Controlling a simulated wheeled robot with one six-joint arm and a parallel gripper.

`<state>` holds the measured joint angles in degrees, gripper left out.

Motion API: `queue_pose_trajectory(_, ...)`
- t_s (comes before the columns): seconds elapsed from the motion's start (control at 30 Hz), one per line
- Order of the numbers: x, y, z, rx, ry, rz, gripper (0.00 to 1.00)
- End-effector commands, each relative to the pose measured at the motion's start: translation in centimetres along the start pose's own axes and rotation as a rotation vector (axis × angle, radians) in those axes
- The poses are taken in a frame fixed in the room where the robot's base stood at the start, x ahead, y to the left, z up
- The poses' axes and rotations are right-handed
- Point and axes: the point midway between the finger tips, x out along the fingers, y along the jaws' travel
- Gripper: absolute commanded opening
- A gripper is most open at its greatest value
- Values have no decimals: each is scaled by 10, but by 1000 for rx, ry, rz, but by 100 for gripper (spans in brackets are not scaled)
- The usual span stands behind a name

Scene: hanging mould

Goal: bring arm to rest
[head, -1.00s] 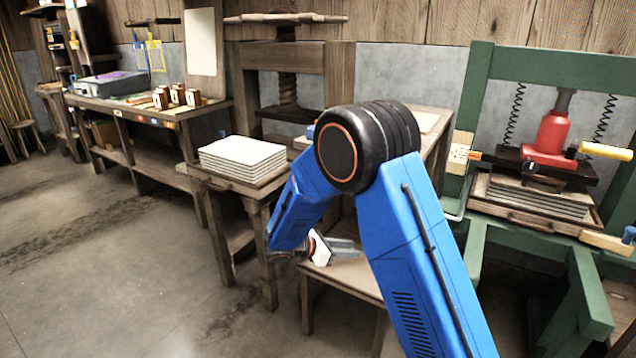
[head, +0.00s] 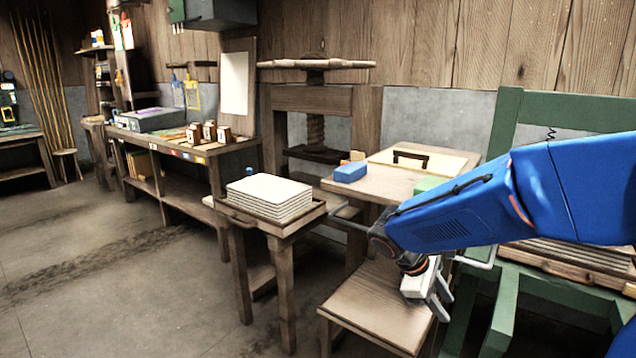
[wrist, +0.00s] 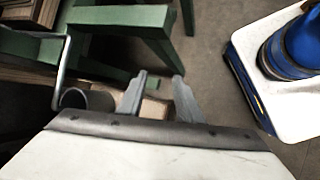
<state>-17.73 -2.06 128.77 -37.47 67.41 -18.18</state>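My gripper (head: 440,298) hangs at the end of my blue arm in the head view, pointing down above or in front of the low wooden table's right side. In the wrist view its two grey fingers (wrist: 160,98) stand apart with nothing held between them. The gripper is open and empty. The arm reaches in from the right edge of the head view, its forearm nearly level. Whether the fingertips touch the low table cannot be told.
A low wooden table (head: 372,308) lies by the gripper. A green press frame (head: 507,118) stands behind the arm. A stand with stacked white sheets (head: 268,193) is left. A table behind holds a blue block (head: 350,172). Floor at left is clear.

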Motion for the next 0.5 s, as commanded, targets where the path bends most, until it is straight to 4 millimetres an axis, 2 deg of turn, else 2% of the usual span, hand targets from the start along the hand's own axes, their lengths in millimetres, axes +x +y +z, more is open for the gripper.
queue_pose_trajectory(0.03,-3,-6,13,47,25,-16,32)
queue_pose_trajectory(0.2,-10,-27,44,200,110,-76,32)
queue_pose_trajectory(0.5,-24,-68,88,472,261,-177,32)
